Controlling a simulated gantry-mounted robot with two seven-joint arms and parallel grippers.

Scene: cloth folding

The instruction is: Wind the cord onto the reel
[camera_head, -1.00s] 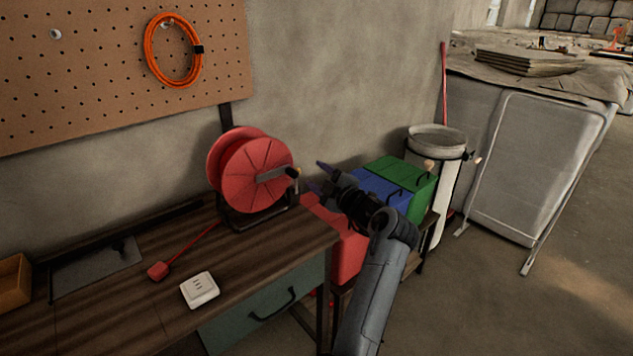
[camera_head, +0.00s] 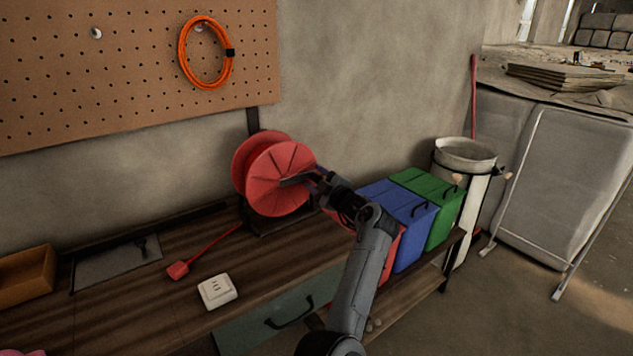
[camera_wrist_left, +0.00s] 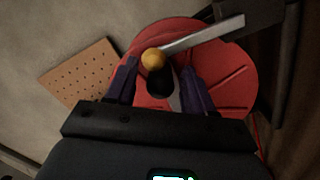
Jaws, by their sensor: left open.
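The red reel (camera_head: 262,192) stands upright in its dark frame near the right end of the wooden workbench (camera_head: 190,252). Its red cord (camera_head: 215,251) runs left across the bench to a red plug (camera_head: 177,270). In the left wrist view, the reel's face (camera_wrist_left: 225,72) fills the background, with a grey crank arm (camera_wrist_left: 205,36) and a dark handle (camera_wrist_left: 160,82) with an orange-yellow knob (camera_wrist_left: 153,59). My left gripper (camera_head: 309,180) is open at the reel's right side. Its fingers (camera_wrist_left: 160,85) are on either side of the handle; contact is unclear. My right gripper is not in view.
A white socket (camera_head: 218,291) lies in front of the plug. A coiled orange cable (camera_head: 232,72) hangs on the pegboard (camera_head: 100,90). An orange tray (camera_head: 25,275) sits at the left.

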